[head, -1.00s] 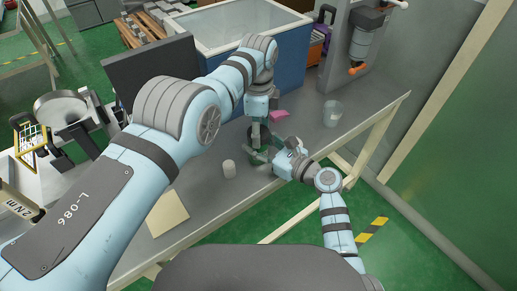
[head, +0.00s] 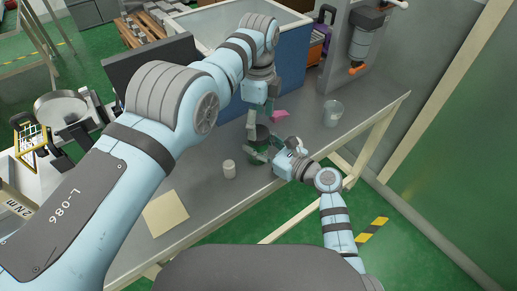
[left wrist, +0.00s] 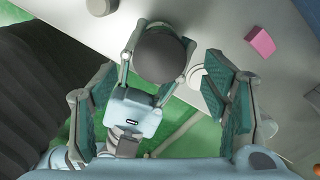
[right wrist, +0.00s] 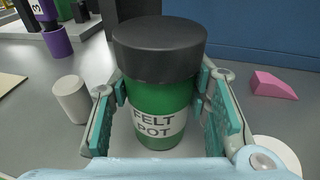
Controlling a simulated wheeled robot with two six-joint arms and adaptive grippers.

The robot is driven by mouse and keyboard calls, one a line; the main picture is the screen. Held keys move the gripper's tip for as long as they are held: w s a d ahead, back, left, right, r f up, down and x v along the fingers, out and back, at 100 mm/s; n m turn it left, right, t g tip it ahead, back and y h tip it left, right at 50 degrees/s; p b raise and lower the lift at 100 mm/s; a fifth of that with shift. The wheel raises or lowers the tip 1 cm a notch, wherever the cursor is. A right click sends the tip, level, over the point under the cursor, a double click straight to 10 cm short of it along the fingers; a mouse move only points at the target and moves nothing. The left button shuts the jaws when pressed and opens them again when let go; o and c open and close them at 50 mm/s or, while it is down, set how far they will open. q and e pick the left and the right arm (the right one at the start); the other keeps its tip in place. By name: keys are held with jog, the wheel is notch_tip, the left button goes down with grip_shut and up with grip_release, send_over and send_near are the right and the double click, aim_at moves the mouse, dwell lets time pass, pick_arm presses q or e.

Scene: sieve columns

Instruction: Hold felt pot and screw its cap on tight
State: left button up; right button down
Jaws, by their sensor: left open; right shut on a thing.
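The green felt pot (right wrist: 155,105), with a "FELT POT" label, stands upright between the fingers of my right gripper (right wrist: 160,95). The black cap (right wrist: 160,48) sits on its top and looks about level; how tightly it is seated cannot be told. In the head view the right gripper (head: 266,151) holds the pot near the bench's front edge. My left gripper (head: 253,120) points down above the cap.
A pale cylinder (head: 229,169) stands left of the pot on the grey bench (head: 205,195). A pink block (head: 280,113) and a clear beaker (head: 332,113) lie behind and right. A large blue bin (head: 291,68) stands at the back. A tan sheet (head: 166,213) lies front left.

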pick_arm(q)
jog(key=shift+r, duration=0.35)
pick_arm(e)
jog(key=shift+f, duration=0.1)
pick_arm(q)
jog(key=shift+c, duration=0.4)
